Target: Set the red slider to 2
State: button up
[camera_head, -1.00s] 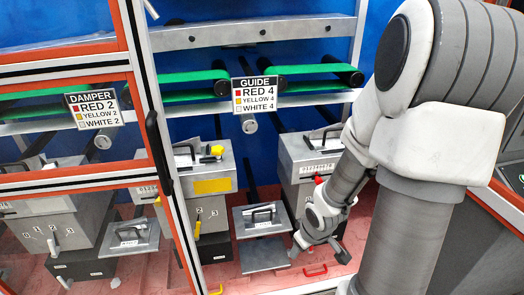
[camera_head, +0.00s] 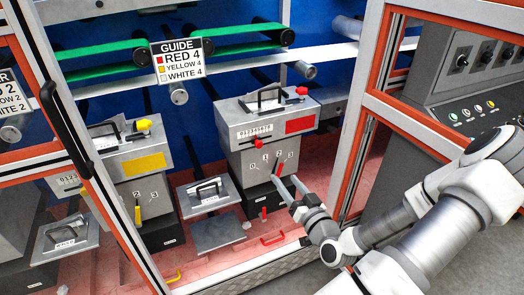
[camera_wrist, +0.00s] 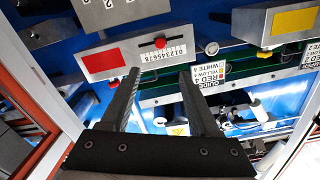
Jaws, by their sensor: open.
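The grey box with a red patch (camera_head: 300,124) stands in the middle of the head view, with a number strip (camera_head: 254,132) on its upper front. In the wrist view, the red slider knob (camera_wrist: 160,41) sits on a dark slot beside the number strip (camera_wrist: 163,53); its exact number is not legible. My gripper (camera_head: 286,183) is open and empty in front of the box's lower part. In the wrist view my fingertips (camera_wrist: 161,72) are spread on either side of the line toward the knob, apparently clear of it.
A red lever (camera_head: 278,168) with numbers is on the lower box front. The yellow-patched box (camera_head: 143,165) is at left. The guide sign (camera_head: 180,61) reads red 4. A cabinet frame post (camera_head: 355,170) stands right of the box. A red handle (camera_head: 272,239) lies low in front.

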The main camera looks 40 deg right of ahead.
jog(key=w+b, duration=0.1)
jog(key=b, duration=0.9)
send_near(259, 146)
jog(key=x, duration=0.8)
jog(key=shift+w+d, duration=0.15)
jog(key=shift+d, duration=0.1)
jog(key=shift+c, duration=0.4)
grip_shut()
jog(key=shift+a, duration=0.1)
